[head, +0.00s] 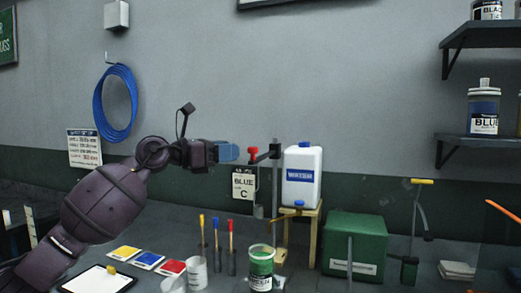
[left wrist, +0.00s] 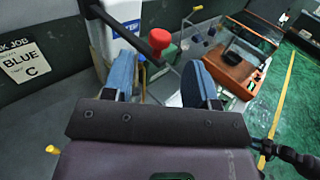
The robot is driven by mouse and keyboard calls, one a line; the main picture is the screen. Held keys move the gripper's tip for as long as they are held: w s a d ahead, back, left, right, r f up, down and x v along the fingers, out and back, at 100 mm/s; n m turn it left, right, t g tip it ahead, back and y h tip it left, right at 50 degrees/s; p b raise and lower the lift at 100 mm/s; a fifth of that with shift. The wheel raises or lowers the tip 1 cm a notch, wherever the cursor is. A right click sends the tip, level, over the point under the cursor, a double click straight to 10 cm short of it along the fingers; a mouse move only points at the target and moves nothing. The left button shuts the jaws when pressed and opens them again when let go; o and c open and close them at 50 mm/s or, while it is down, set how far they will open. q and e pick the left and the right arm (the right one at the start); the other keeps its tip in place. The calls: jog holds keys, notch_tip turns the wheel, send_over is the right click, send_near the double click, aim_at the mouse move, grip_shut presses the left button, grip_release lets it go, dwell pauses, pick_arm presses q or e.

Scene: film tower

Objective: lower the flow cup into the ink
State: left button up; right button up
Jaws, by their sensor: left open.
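A red knob (head: 253,152) sits at the end of a dark arm on a stand. Below it a thin rod carries a small grey cup (head: 258,211), which looks like the flow cup, above and a little behind an open pot of green ink (head: 261,268). My left gripper (head: 229,152) is just left of the knob, at about its height. In the left wrist view my left gripper (left wrist: 161,82) has its blue fingers apart and empty, with the red knob (left wrist: 159,40) ahead between them, not visibly touched. The cup is not clear there. My right gripper is not in view.
A white water jug (head: 302,178) on a wooden stand and a green box (head: 355,243) are to the right. Red, blue and yellow-handled tools (head: 216,236), white cups (head: 197,272) and colour cards (head: 148,260) are left of the ink. A job card (head: 244,184) hangs behind.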

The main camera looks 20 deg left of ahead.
aim_at(257, 149)
pick_arm(q)
jog(key=x, duration=0.9)
jog(key=shift+b, duration=0.35)
grip_shut()
